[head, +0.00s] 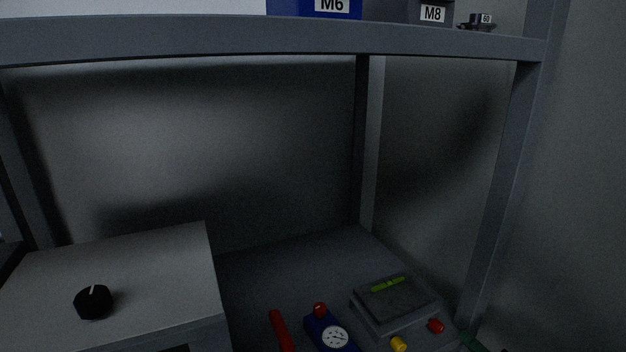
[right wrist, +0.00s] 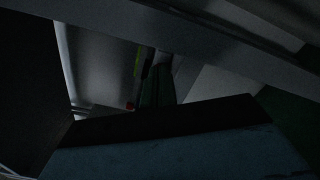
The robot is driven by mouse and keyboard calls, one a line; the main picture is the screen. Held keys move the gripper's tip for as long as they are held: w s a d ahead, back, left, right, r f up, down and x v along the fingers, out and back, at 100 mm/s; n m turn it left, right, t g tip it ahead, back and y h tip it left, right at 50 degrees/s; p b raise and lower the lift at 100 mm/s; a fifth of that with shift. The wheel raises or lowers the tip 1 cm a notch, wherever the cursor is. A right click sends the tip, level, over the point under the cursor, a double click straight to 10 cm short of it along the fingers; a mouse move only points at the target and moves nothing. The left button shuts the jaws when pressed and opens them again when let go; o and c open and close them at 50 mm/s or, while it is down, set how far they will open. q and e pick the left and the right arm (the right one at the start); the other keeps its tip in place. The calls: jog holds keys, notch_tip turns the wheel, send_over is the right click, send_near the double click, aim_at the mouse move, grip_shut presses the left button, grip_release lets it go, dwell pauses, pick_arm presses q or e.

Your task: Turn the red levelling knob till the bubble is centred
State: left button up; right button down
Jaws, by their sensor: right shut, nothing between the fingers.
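The levelling block is a grey box (head: 397,306) on the bench floor at the lower right of the head view. A yellow-green vial (head: 388,285) lies on its top; the bubble is too small to place. The red levelling knob (head: 436,326) sticks out of its front, right of a yellow knob (head: 399,344). A small red spot, probably the red knob, shows in the right wrist view (right wrist: 130,106). My right gripper (head: 470,342) shows only as green fingertips at the bottom edge, just right of the red knob. Its fingers (right wrist: 157,88) are shut and empty. My left gripper is out of view.
A blue dial gauge (head: 324,328) with a red top and a red handle (head: 281,329) stand left of the block. A grey box with a black dial (head: 94,302) is at left. A shelf beam (head: 270,38) crosses above; a post (head: 497,200) rises at right.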

aim_at(436, 326)
jog(key=b+x, duration=0.1)
jog(key=x, duration=0.2)
jog(key=shift+w+a, duration=0.1)
jog(key=shift+w, duration=0.35)
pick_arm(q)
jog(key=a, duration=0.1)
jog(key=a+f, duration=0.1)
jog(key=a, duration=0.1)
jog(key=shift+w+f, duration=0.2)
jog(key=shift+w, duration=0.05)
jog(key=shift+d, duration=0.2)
pick_arm(e)
jog(key=shift+a+f, duration=0.1)
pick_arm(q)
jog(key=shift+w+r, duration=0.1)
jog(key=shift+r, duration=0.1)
pick_arm(e)
jog(key=shift+s+a+f, duration=0.25)
jog(key=shift+a, duration=0.2)
